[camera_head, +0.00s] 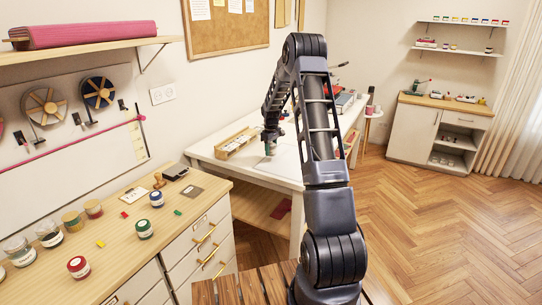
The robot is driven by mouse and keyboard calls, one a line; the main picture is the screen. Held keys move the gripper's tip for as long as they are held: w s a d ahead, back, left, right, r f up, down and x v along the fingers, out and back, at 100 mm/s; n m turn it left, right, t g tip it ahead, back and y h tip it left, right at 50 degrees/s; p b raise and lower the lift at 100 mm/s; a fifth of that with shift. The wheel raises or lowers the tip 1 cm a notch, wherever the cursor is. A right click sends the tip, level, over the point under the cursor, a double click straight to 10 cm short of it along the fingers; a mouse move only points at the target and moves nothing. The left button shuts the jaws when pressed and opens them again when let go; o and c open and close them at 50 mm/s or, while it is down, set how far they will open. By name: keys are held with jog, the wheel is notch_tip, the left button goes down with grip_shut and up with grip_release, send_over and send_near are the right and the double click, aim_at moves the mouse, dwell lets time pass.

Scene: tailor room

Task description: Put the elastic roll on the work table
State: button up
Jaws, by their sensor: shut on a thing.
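My gripper (270,141) hangs at the end of my arm, pointing down over the near part of the white work table (205,151). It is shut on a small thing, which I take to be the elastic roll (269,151). The roll is tiny in this view and partly hidden by the fingers. It is low over a pale sheet or mat on the table; I cannot tell whether it touches the surface. My arm hides part of the table behind it.
A wooden tray (236,146) with small items lies on the table left of my gripper. A drawer cabinet (213,190) at the left bears several jars, a stamp and small coloured pieces. A second cabinet (411,131) stands at the back right. The wooden floor (440,230) at right is clear.

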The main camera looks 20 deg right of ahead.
aim_at(271, 154)
jog(key=shift+f, duration=1.6)
jog(key=shift+f, duration=0.1)
jog(key=o, duration=1)
